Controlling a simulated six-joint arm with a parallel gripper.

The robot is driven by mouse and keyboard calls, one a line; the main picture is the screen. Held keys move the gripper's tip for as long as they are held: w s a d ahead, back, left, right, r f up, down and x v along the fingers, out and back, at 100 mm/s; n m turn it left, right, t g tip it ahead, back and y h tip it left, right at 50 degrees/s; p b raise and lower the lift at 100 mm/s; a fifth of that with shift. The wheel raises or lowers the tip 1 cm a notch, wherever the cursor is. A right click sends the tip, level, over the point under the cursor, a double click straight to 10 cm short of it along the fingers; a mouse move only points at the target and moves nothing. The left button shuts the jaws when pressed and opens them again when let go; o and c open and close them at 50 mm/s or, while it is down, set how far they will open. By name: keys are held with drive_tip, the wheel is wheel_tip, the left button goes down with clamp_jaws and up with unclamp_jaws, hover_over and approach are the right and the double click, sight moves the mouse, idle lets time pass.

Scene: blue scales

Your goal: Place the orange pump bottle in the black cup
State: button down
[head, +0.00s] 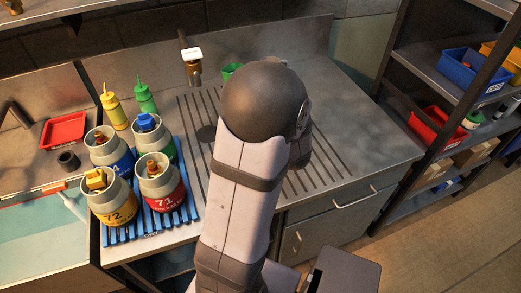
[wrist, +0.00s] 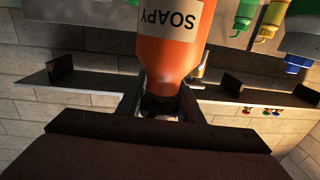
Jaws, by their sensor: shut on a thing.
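The orange pump bottle (wrist: 172,55) with a "SOAPY" label fills the upper middle of the wrist view. My gripper (wrist: 163,108) is shut on its narrow dark end. The label appears upside down in that view. In the head view my arm hides both the gripper and the bottle. A small black cup (head: 68,160) stands at the left in the head view, beside the red tray. Its dark opening faces up. The cup is not visible in the wrist view, and the gripper is apart from it as far as can be seen.
Several large numbered containers stand on a blue rack (head: 150,222). Behind them are a yellow squeeze bottle (head: 115,108) and a green one (head: 145,100). A red tray (head: 64,131) lies near the cup. The grooved drainboard (head: 335,160) is mostly clear. Shelves with bins (head: 470,72) stand right.

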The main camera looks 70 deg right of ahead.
drive_tip(key=shift+f, duration=2.85)
drive_tip(key=shift+f+p, duration=0.4)
drive_tip(key=shift+f, duration=1.8)
drive_tip(key=c, duration=1.7)
unclamp_jaws()
drive_tip(key=shift+f, duration=0.15)
drive_tip(key=o, duration=0.5)
